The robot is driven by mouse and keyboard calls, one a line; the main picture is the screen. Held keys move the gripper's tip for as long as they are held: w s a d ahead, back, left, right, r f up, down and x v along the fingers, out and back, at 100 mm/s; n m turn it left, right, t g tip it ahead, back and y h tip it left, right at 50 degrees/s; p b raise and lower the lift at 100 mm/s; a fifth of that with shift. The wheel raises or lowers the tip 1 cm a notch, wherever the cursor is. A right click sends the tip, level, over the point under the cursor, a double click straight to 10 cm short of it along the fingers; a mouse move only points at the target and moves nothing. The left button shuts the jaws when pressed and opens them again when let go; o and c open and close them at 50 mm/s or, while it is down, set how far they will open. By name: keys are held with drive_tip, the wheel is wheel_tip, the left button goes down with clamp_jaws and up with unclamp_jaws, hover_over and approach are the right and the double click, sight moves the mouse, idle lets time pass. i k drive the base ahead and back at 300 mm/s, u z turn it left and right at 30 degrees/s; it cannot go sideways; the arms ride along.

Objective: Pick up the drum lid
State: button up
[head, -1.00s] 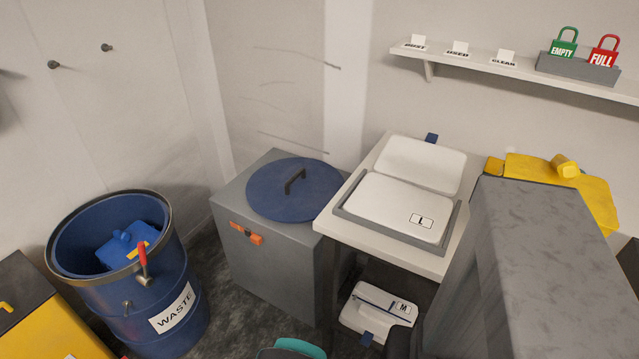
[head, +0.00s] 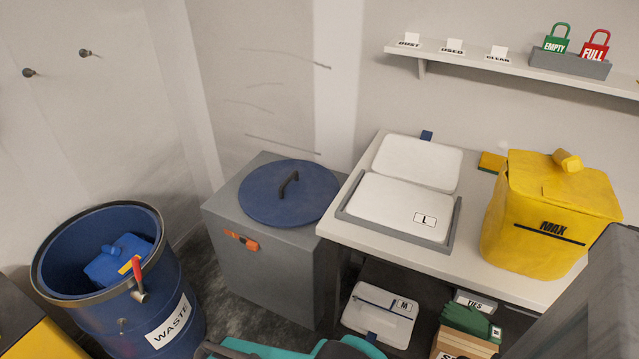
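The drum lid (head: 262,205) is a round blue disc with a dark arched handle (head: 288,183) on top. It lies flat on a grey box-shaped cabinet (head: 265,263) near the back wall. The blue waste drum (head: 167,289) stands open to the left of the cabinet, with a dark rim and a red-handled clamp (head: 138,279). A blue item (head: 118,262) with a knob sits inside the drum. My gripper cannot be made out; teal and dark parts show at the bottom edge, and I cannot tell what they belong to.
A white table right of the cabinet holds a grey tray with a white L case (head: 387,210) and a yellow MAX bag (head: 545,215). Below are an M case (head: 378,314) and green gloves (head: 470,320). A shelf (head: 510,70) carries padlocks. A grey block (head: 590,310) fills the lower right.

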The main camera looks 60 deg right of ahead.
sight(289, 193)
drive_tip(key=u, duration=0.5)
drive_tip(key=k, duration=0.15)
drive_tip(key=z, duration=2.15)
drive_tip(key=k, duration=0.95)
drive_tip(key=u, duration=0.15)
drive_tip(key=i, duration=0.8)
